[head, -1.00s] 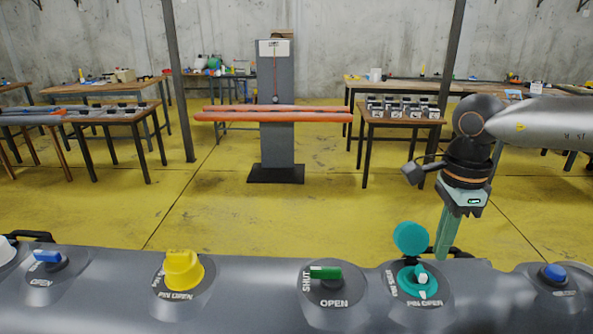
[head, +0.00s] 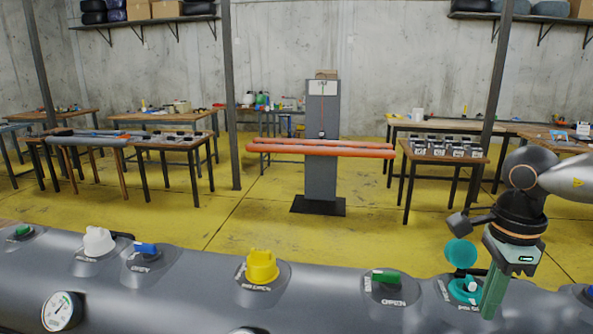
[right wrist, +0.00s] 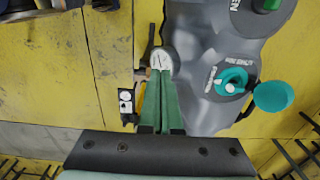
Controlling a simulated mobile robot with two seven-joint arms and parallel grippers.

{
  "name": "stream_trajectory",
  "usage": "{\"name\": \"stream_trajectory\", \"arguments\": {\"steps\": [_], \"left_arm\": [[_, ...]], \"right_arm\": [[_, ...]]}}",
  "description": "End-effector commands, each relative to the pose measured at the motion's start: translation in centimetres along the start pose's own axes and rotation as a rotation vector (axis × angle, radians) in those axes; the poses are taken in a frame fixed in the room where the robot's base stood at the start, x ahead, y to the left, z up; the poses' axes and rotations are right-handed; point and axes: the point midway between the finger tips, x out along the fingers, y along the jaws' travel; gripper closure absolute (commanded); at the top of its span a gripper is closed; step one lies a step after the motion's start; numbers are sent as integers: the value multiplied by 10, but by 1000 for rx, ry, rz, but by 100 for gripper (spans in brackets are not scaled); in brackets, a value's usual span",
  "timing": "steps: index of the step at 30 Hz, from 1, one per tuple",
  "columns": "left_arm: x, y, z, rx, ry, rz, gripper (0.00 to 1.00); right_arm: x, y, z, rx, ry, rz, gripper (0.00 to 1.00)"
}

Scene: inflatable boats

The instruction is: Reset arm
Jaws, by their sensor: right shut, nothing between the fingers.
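My right gripper (head: 489,310) hangs with its green fingers pointing down, just right of the teal valve (head: 463,291) on the grey inflatable tube (head: 330,305). In the right wrist view the fingers (right wrist: 161,92) lie together with nothing between them. There the teal valve (right wrist: 230,80) and its open round cap (right wrist: 273,96) are to the right, apart from the fingers. A round gauge (right wrist: 163,60) shows at the fingertips; I cannot tell whether they touch it. My left gripper is out of view.
The tube also carries a green valve (head: 385,278), a yellow valve (head: 262,266), a blue one (head: 145,248), a white one (head: 98,240) and a gauge (head: 62,310). Beyond lie open yellow floor (head: 230,225), a grey stand (head: 321,180) with orange tubes and several tables.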

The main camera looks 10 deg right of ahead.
Motion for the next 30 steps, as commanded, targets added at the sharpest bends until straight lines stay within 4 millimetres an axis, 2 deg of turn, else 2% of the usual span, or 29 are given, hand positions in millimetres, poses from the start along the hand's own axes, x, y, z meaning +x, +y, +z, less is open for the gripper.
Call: {"name": "stream_trajectory", "arguments": {"steps": [1, 3, 8, 14, 18, 23, 30], "left_arm": [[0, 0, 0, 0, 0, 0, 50], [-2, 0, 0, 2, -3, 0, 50], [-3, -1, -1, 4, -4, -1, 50], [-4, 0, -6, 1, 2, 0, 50], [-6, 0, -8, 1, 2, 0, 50], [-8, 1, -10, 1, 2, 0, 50], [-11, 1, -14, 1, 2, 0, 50]], "right_arm": [[1, 0, 0, 4, -5, 2, 100], [17, 2, 3, 85, -123, 33, 100], [43, 4, 13, 264, -357, 92, 100], [76, 3, 28, 596, -705, 206, 100], [100, -1, 34, 911, -965, 319, 100], [130, -7, 33, 1308, -1218, 469, 100], [194, 1, 23, 1948, -1470, 735, 100]]}}
